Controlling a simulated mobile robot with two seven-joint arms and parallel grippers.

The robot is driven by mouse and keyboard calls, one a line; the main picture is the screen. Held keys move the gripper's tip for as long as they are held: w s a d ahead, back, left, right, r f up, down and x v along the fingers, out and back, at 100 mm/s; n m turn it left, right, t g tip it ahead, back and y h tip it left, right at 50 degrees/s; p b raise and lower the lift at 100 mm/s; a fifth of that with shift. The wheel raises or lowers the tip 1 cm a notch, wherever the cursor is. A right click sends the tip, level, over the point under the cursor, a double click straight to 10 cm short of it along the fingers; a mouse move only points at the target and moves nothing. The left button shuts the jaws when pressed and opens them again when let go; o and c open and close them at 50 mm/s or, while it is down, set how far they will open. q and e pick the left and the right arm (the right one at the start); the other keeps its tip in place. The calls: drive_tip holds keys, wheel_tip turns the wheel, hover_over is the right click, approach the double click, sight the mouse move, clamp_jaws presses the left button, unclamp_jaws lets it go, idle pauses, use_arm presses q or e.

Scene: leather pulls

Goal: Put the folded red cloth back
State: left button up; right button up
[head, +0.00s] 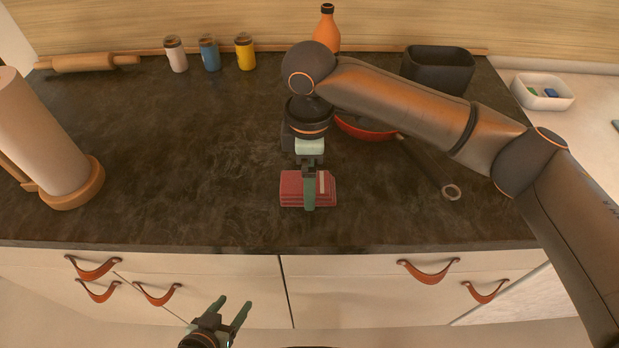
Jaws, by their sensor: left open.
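The folded red cloth (290,188) is a small layered stack on the dark countertop (190,190), near its front edge, with a pale stripe on its right side. My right gripper (309,190) comes down from behind, and a green finger lies across the cloth. The other finger is not clear, so I cannot tell whether the jaws are shut on the cloth. My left gripper (232,312) is open and empty, low in front of the drawers (200,290), apart from the counter.
A red pan (360,128) with a dark handle sits behind my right arm. A black bin (437,70), orange bottle (327,28), several jars (209,54) and a rolling pin (85,63) line the back. A paper roll (40,135) stands left. Leather pulls (428,272) project from the drawers. The counter's left-middle is clear.

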wheel_tip(320, 180, up, 11)
drive_tip(key=shift+p, duration=0.3)
idle(0.5)
